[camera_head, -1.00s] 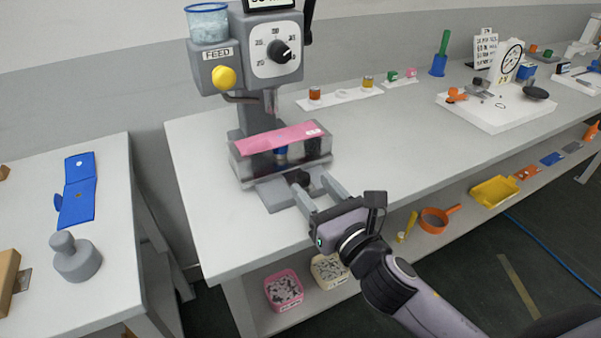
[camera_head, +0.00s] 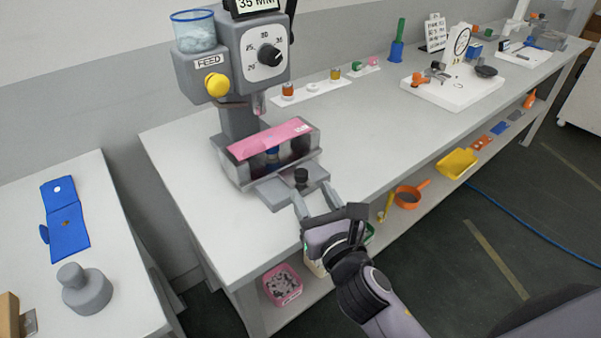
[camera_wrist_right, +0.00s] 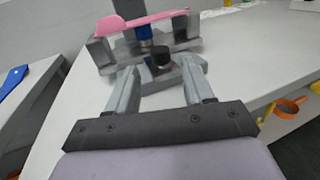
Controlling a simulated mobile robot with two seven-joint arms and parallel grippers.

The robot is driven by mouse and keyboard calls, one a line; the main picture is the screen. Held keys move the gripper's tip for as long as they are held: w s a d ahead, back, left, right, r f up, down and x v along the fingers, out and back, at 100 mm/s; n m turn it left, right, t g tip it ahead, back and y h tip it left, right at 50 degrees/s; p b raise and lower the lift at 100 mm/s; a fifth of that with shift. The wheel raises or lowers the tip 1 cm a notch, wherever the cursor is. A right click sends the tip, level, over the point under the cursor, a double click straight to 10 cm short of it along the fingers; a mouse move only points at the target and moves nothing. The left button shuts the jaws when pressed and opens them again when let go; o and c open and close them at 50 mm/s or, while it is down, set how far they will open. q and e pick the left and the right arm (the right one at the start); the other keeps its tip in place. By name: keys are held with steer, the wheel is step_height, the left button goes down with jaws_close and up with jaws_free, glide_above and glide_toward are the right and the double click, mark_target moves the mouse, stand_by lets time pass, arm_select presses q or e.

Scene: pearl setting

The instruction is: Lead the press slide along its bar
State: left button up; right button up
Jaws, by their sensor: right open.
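The press (camera_head: 235,120) stands on the white bench, with a pink-topped guard (camera_head: 270,138) across its lower part. A flat grey slide plate (camera_head: 280,192) sticks out in front of the guard, with an upright black knob (camera_head: 301,176) on it. In the right wrist view the knob (camera_wrist_right: 160,57) lies just beyond and between my fingertips. My right gripper (camera_head: 312,191) is open and empty at the front of the plate; it also shows in the right wrist view (camera_wrist_right: 157,78). A blue part (camera_head: 272,154) is partly hidden under the guard. My left gripper is out of view.
A pink bin (camera_head: 282,285) sits on the shelf below; a second bin is mostly hidden by my right arm. A side table (camera_head: 110,230) at left holds a grey knobbed weight (camera_head: 85,288) and a blue folder (camera_head: 66,215).

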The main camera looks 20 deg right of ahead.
mark_target(304, 179)
steer(key=shift+w+a, duration=0.1)
steer(key=shift+w, duration=3.3)
steer(key=shift+c, duration=0.3)
